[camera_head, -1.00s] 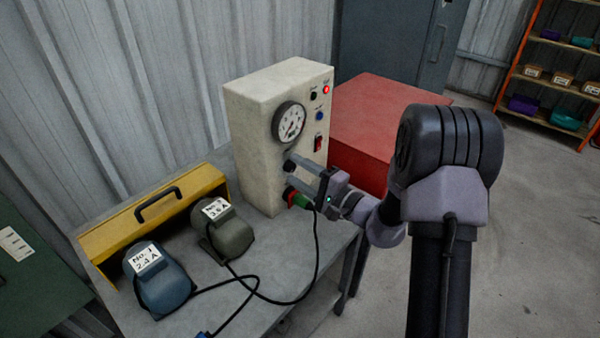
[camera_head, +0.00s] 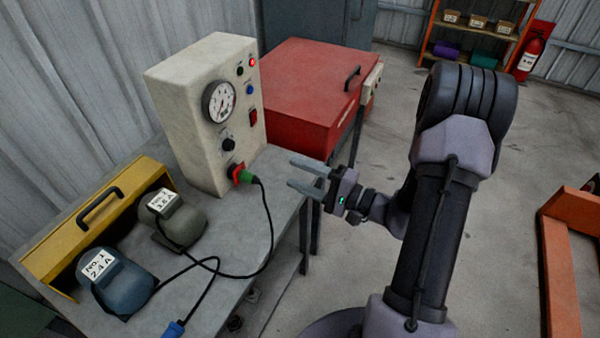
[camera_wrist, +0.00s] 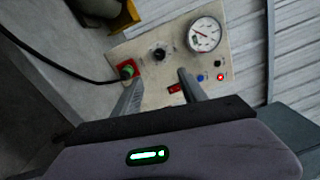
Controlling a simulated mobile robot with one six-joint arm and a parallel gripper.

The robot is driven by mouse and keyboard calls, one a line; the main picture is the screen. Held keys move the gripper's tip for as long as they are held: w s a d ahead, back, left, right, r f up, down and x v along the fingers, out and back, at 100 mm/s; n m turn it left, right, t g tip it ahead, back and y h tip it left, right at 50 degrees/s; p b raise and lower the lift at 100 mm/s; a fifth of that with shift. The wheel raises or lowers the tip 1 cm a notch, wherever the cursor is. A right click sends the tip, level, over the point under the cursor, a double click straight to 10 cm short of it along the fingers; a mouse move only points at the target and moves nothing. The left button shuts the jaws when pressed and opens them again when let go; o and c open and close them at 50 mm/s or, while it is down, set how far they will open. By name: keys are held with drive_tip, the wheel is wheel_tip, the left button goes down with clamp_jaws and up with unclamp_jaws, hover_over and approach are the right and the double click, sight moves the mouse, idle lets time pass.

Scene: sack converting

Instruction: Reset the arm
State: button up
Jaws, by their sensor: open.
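My gripper (camera_head: 308,177) is open and empty, in the air just right of the table's edge. Its two grey fingers point left toward the beige control box (camera_head: 186,118). In the wrist view the fingers (camera_wrist: 158,92) stand apart with the box's panel (camera_wrist: 162,84) beyond them. The panel carries a round gauge (camera_head: 219,102), a black knob (camera_head: 228,145), a red switch (camera_head: 253,117) and a lit red lamp (camera_head: 253,62). A green plug (camera_head: 245,176) sits in the red socket at the panel's bottom, and the gripper is clear of it.
On the grey table (camera_head: 215,262) stand a blue motor (camera_head: 117,285), a grey-green motor (camera_head: 180,222) and a yellow case (camera_head: 62,243). A black cable crosses the tabletop. A red chest (camera_head: 300,90) stands behind the gripper. An orange frame (camera_head: 560,265) is at right; floor between is open.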

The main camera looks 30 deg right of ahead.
drive_tip(key=s+a+r+n+g, duration=0.35)
drive_tip(key=s+a+g, duration=0.25)
drive_tip(key=a, duration=0.3)
drive_tip(key=s+a+r+n+g, duration=0.35)
drive_tip(key=s+a+g, duration=0.3)
drive_tip(key=a, duration=0.25)
drive_tip(key=s+d+r+n+t+h, duration=0.1)
drive_tip(key=s+d+r+t+h, duration=0.2)
drive_tip(key=h, duration=0.6)
drive_tip(key=s+d+r, duration=0.1)
drive_tip(key=s+r, duration=0.1)
drive_tip(key=s, duration=0.1)
drive_tip(key=shift+s, duration=0.25)
